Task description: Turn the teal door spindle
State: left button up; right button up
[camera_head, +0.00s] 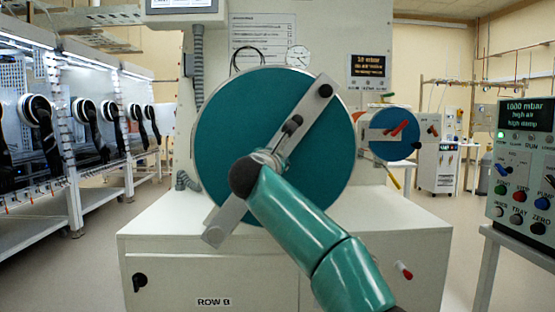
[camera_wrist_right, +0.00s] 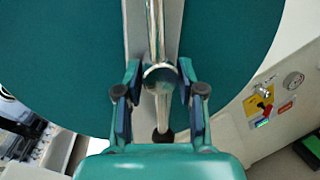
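The teal round door (camera_head: 225,115) faces me, with a grey flat bar (camera_head: 312,108) running diagonally across it. The spindle's handle end (camera_head: 292,123) shows on the bar beyond my right arm; the arm hides its middle. In the right wrist view the spindle is a chrome bar (camera_wrist_right: 155,30) with a round hub (camera_wrist_right: 163,77) and a dark lower end (camera_wrist_right: 163,136). My right gripper (camera_wrist_right: 161,72) has its fingers apart, one on each side of the hub, with slight gaps visible. My left gripper is not in view.
A white cabinet (camera_head: 215,250) stands below the door. A control panel (camera_head: 521,160) with buttons is at the right. A smaller blue round door (camera_head: 393,148) is behind it. Gloveboxes (camera_head: 70,130) line the left, with open floor before them.

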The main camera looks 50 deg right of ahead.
jog(key=shift+s+r, duration=0.1)
jog(key=shift+s+a, duration=0.1)
jog(key=shift+a, duration=0.1)
jog(key=v, duration=1.1)
jog(key=shift+a, duration=0.25)
jog(key=shift+s, duration=0.1)
